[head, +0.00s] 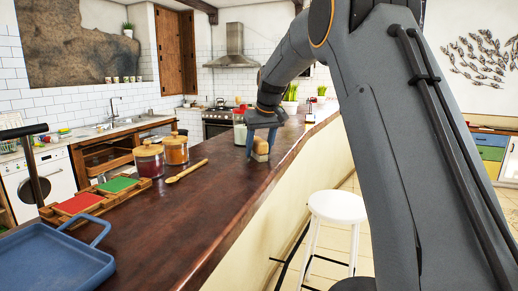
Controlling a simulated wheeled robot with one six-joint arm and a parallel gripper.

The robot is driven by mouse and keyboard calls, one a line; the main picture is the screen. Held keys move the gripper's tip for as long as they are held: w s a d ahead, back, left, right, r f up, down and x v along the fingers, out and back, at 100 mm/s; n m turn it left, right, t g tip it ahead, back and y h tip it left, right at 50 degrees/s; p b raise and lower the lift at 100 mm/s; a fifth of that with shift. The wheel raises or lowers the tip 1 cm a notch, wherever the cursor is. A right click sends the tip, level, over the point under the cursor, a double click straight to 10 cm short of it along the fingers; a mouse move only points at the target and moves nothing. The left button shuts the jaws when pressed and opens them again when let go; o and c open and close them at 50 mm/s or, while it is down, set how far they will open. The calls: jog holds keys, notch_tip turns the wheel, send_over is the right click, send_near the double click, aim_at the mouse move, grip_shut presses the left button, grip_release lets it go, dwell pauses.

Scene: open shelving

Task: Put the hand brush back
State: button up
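A small block-like thing with a tan-brown top and a pale lower part, probably the hand brush (261,149), is on the dark wooden counter (215,190), near its right edge. My gripper (262,142) reaches down over it from above.
A wooden spoon (187,171), lidded jars (148,161) and a wooden tray with red and green squares (107,192) lie left of the gripper. A blue pan (55,262) is at the front left. A red-lidded jar (240,128) stands close behind the gripper. A white stool (338,207) stands right of the counter.

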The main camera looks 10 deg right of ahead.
jog(key=b+v, duration=0.3)
jog(key=v, duration=0.9)
jog(key=shift+r, duration=0.2)
jog(key=shift+w, duration=0.1)
